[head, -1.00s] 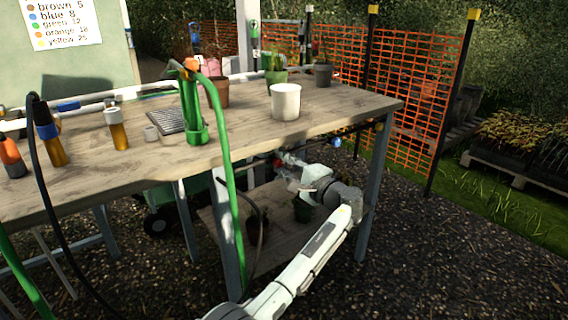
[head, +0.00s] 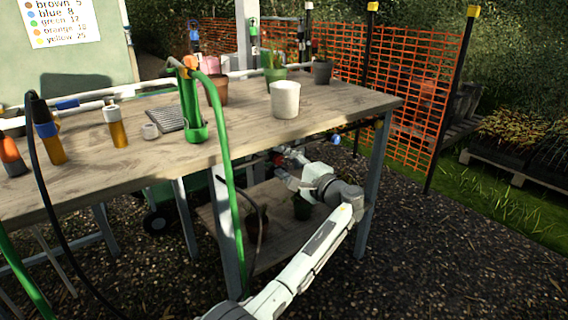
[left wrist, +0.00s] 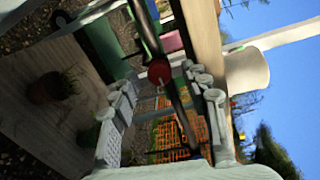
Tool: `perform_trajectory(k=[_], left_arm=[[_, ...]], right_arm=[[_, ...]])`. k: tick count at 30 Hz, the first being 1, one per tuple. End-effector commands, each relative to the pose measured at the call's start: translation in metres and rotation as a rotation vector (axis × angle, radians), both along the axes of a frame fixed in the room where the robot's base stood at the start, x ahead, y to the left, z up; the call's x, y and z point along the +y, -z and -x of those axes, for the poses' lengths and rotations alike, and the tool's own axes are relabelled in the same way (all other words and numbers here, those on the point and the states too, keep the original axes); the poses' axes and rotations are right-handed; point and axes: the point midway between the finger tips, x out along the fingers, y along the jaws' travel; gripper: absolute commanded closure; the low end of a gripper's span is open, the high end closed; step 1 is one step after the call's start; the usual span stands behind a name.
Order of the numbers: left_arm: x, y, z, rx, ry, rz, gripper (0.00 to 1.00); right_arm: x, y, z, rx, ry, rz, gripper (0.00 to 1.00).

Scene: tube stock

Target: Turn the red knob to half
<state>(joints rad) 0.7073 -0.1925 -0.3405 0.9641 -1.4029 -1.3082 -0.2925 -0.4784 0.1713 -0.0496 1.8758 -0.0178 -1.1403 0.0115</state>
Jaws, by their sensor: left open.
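The red knob (left wrist: 160,72) shows in the left wrist view as a small round red piece beside a dark pipe or rail. In the head view a small red spot (head: 277,158) under the table's edge appears to be the same knob, partly hidden by the gripper. My left gripper (head: 287,164) is under the table edge, close to that spot. In the left wrist view its open fingers (left wrist: 162,84) frame the knob, one on each side. I cannot tell whether they touch it or how deep it sits between them. My right gripper is not in view.
The wooden table (head: 340,106) is just above my left gripper. A white pot (head: 285,100) stands on it. A green hose (head: 226,170) hangs down in front. A lower shelf (head: 280,240) with dark pots is below. A blue piece (head: 336,139) shows under the tabletop.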

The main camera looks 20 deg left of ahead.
Motion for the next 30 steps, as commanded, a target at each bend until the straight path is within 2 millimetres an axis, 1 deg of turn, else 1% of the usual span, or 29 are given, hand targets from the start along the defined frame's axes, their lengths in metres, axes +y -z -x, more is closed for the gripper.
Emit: perform_trajectory(k=[5,12,18,23,30], left_arm=[[-0.023,0.000,0.017,0.000,0.004,0.002,0.54],[-0.064,-0.003,0.049,0.001,0.003,0.004,0.54],[-0.086,-0.005,0.066,0.001,0.004,0.001,0.54],[-0.092,-0.006,0.071,0.001,0.001,0.001,0.54],[-0.093,-0.006,0.072,0.001,0.001,0.001,0.54]], right_arm=[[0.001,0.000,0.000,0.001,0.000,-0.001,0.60],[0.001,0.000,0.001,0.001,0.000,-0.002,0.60],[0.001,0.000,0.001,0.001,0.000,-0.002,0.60],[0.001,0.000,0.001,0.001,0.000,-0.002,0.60],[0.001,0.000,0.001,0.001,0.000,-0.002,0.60]])
